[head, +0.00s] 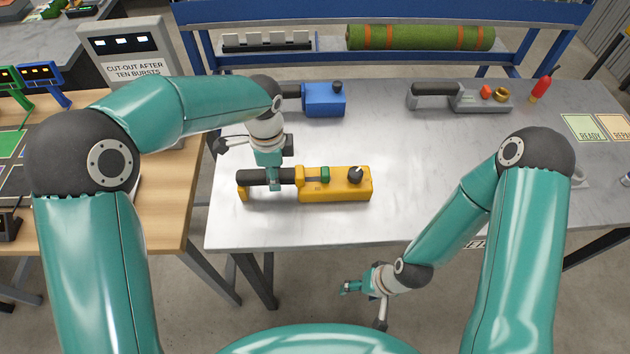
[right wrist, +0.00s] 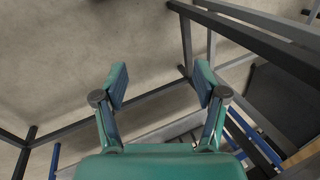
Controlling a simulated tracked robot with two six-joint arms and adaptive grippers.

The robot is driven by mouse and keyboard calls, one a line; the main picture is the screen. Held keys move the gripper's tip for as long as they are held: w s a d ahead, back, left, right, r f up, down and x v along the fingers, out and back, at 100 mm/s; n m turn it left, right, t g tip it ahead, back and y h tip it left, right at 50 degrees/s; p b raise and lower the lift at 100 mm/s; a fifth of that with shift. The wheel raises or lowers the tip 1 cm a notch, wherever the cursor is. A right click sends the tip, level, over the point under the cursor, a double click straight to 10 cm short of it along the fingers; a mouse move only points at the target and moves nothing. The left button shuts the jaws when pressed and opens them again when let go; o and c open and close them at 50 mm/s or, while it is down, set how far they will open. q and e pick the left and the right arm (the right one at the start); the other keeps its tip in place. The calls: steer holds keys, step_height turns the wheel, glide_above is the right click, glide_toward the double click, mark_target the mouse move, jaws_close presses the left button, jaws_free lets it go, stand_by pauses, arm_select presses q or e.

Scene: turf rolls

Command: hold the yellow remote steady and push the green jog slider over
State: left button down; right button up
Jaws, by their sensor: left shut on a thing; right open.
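The yellow remote (head: 340,190) lies on the metal table, with a black grip bar (head: 255,177) along its left part. The green jog slider (head: 325,173) sits on top near its middle, left of a dark joystick (head: 355,174). My left gripper (head: 275,181) is shut on the black grip bar of the remote, from above. My right gripper (head: 350,287) is open and empty, in front of the table and below its front edge. In the right wrist view its two fingers (right wrist: 160,88) stand apart over bare floor, and the remote is out of that view.
The metal table (head: 430,190) is clear to the right of the remote. A blue remote (head: 323,99) and a grey remote (head: 485,99) lie farther back, with a red-tipped item (head: 540,88) nearby. A green turf roll (head: 420,37) is on the rack behind.

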steer(key=shift+c, duration=0.3)
